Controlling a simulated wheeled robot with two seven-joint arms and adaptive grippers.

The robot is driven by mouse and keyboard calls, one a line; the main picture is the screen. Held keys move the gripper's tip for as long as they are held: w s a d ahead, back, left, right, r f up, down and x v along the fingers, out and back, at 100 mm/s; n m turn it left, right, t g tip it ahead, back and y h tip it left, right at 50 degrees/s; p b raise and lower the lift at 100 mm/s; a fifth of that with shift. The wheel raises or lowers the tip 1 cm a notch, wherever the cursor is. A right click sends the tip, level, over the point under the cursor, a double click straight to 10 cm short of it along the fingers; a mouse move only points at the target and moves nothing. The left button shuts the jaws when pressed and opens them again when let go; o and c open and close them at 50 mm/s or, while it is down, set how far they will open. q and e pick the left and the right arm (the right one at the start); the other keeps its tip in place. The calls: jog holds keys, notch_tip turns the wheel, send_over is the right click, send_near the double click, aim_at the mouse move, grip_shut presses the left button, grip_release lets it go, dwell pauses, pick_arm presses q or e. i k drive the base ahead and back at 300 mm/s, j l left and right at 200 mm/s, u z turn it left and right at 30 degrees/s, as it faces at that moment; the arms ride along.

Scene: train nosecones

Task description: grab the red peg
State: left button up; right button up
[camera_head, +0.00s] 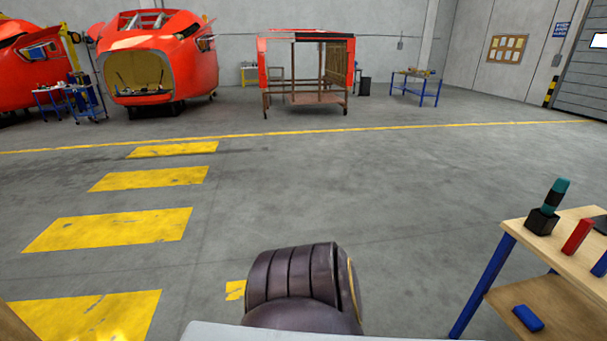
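A red peg-like piece (577,236) stands tilted on the top of a wooden table (522,226) with blue legs at the right edge of the head view. Beside it, to its left, a black block (542,222) holds an upright teal and black piece (556,192). Neither of my grippers shows in this view, so their distance from the red piece cannot be told. Nothing covers the red piece.
A blue object (528,318) lies on the table's lower shelf (560,308). The grey floor (330,195) ahead is clear. Red nosecones (158,62), a red-panelled frame (306,65) and a blue-legged workbench (415,86) stand far back.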

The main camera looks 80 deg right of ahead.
aim_at(583, 229)
jog(key=z, duration=4.7)
